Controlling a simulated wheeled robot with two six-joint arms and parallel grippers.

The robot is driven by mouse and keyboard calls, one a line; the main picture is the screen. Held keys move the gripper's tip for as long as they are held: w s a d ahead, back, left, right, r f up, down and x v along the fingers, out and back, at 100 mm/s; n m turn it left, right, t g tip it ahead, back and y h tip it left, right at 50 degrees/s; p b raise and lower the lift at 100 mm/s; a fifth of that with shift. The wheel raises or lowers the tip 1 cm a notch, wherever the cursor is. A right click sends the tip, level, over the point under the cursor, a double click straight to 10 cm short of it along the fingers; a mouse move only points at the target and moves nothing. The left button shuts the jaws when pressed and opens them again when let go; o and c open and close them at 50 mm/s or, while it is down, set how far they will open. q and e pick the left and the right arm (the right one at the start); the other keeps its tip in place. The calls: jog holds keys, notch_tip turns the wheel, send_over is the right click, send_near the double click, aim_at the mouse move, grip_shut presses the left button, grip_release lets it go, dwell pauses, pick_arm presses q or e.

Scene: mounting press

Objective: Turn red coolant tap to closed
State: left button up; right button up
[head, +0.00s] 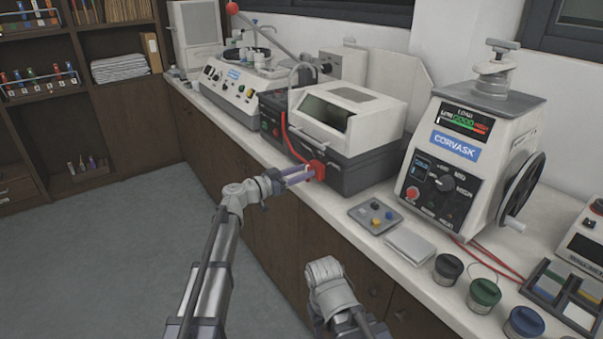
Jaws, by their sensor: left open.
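The red coolant tap (317,170) sits low on the front corner of the white and dark grey machine (350,110), at the bench's front edge. A red hose (284,130) runs up the machine's side near it. My left gripper (306,174) is open, with its fingers pointing right at the tap. The fingertips are at or very near the tap; I cannot tell whether they touch it. The tap's small details and its setting are too small to read. My right arm (330,285) shows at the bottom centre; its gripper fingers cannot be made out.
The mounting press labelled CORVASK (456,146) stands to the right with a handwheel (522,188). Several lidded jars (484,294) stand near the front edge. Floor at left is clear.

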pick_arm(q)
jog(key=shift+c, duration=0.2)
grip_shut()
dwell(0.4)
